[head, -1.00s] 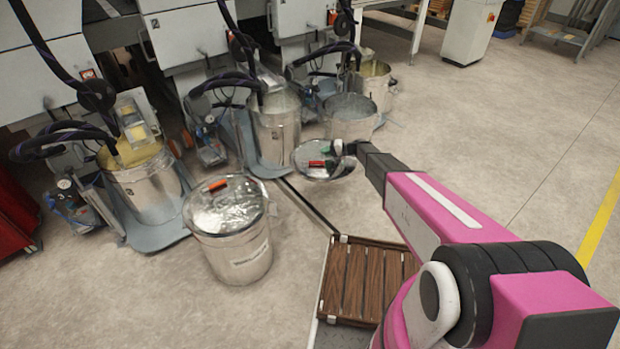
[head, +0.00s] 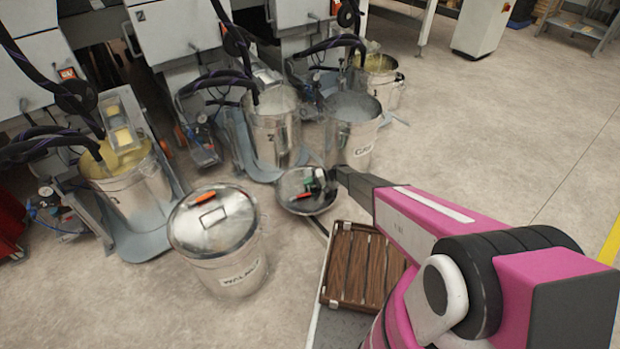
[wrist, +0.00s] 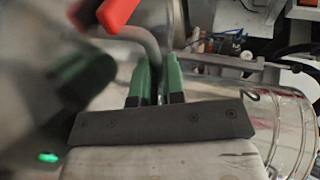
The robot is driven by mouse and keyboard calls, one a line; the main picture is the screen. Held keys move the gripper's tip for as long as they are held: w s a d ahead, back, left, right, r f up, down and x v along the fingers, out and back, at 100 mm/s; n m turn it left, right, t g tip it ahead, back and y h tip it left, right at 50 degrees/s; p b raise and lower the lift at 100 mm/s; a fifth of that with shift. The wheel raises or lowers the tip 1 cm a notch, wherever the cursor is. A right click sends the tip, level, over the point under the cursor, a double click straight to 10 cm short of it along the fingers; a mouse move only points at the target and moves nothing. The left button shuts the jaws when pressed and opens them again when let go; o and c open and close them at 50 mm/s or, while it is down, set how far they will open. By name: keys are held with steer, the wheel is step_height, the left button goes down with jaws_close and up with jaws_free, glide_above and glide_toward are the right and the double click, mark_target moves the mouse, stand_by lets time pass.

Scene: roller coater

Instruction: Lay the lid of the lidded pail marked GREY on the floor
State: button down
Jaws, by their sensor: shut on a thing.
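The open metal pail with a label that seems to read GREY (head: 352,128) stands at the back centre, with pale grey contents. Its round lid (head: 296,203), with a red grip, is in front of it, off the pail. My gripper (head: 317,183) is shut on the lid's wire handle. In the wrist view the green fingers (wrist: 156,82) close around the bent wire handle, and the red grip (wrist: 104,12) shows beside them. The lid is low near the floor; I cannot tell whether it touches.
A lidded pail marked WALNUT (head: 222,258) stands at front left. Several open pails with hoses stand along the machines, including one with yellow contents (head: 130,180). The floor (head: 500,130) at right is clear.

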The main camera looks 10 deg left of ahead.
steer(key=shift+w+d, duration=0.1)
stand_by(0.3)
steer(key=shift+f, duration=4.45)
steer(key=shift+f, duration=0.85)
steer(key=c, duration=1.1)
jaws_free()
steer(key=v, duration=1)
steer(key=shift+d, duration=0.4)
steer(key=shift+r, duration=0.15)
